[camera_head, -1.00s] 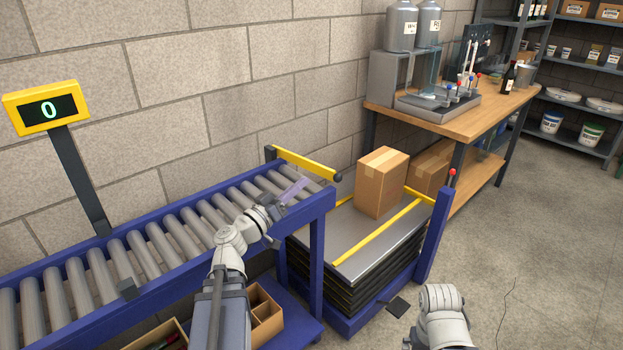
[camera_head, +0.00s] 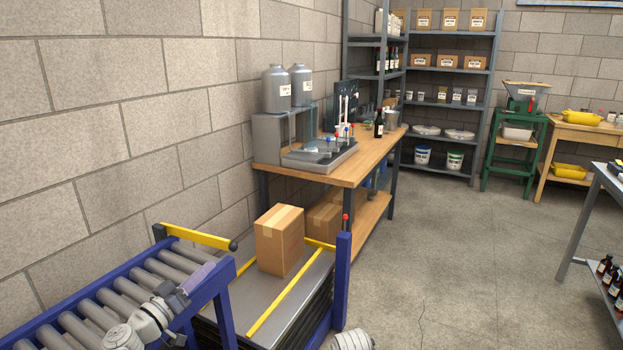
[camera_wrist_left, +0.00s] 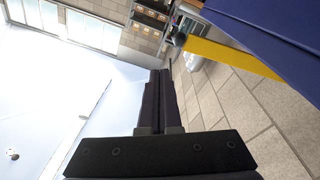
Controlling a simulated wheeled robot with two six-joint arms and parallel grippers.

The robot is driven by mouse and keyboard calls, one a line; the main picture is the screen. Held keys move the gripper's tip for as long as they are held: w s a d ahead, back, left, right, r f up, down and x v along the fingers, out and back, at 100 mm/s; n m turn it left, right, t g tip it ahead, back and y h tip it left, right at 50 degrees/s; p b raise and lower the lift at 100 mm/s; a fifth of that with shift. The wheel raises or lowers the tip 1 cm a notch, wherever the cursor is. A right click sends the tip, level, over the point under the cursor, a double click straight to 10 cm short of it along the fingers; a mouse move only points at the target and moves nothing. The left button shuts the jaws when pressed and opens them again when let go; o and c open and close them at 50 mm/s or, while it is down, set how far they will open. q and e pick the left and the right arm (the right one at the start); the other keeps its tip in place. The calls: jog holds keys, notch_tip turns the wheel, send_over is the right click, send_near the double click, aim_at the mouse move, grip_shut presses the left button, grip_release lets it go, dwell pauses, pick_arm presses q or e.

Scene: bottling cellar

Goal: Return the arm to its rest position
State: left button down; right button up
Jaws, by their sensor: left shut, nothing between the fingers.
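My left arm comes in at the bottom left of the head view.
A lift table (camera_head: 262,293) with a cardboard box (camera_head: 279,240) stands beyond the conveyor's end. A yellow bar (camera_head: 198,237) crosses near that end. A wooden workbench (camera_head: 350,172) with filling equipment stands behind.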

pick_arm(q)
jog(key=s+d+f+m+g+p, duration=0.2)
jog(key=s+d+m+g+p, duration=0.15)
jog(key=d+g+p, duration=0.6)
jog(key=s+d+f+m+g+p, duration=0.15)
jog(key=s+d+g+p, duration=0.25)
jog(key=d, duration=1.1)
jog(key=s+r+g+y+p, duration=0.3)
jog(key=s+g+y+p, duration=0.1)
jog(key=s+y+p, duration=0.5)
jog(key=shift+r+n, duration=0.15)
jog(key=shift+n, duration=0.15)
jog(key=shift+a+g, duration=0.15)
jog(key=shift+g, duration=0.1)
